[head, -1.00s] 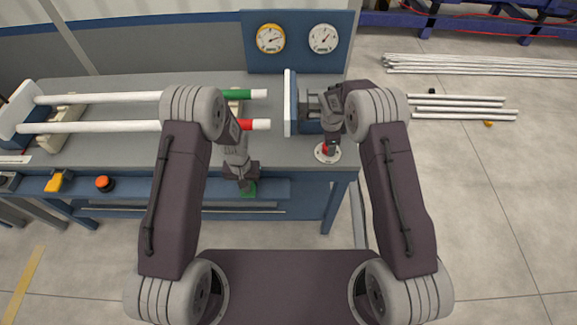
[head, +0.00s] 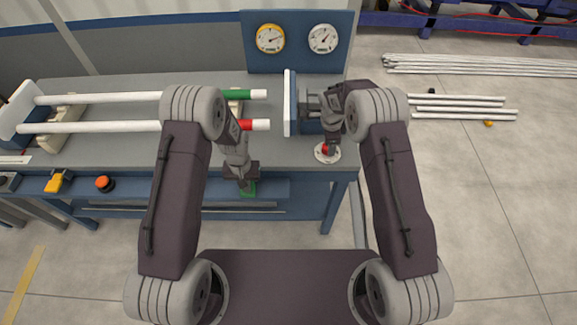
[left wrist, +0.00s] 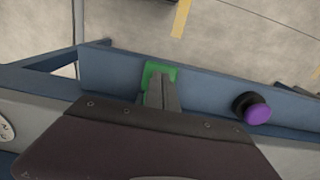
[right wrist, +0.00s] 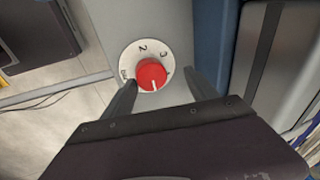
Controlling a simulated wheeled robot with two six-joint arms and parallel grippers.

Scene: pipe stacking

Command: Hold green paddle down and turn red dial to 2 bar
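The green paddle (head: 249,187) is on the blue front rail of the bench; it also shows in the left wrist view (left wrist: 152,70). My left gripper (head: 244,187) has its fingers together, with the tips over the paddle and seemingly against it. The red dial (right wrist: 151,74) sits on a white round scale plate (right wrist: 131,54) with numbers. Its white mark points toward my right gripper, away from the 2. My right gripper (right wrist: 163,90) is open, with one finger on each side of the dial; contact is unclear.
Two gauges, one yellow-rimmed (head: 270,38) and one white (head: 323,38), stand on a blue panel behind the bench. White pipes with green (head: 240,94) and red (head: 252,125) ends lie at left. An orange button (head: 104,183) is on the front rail.

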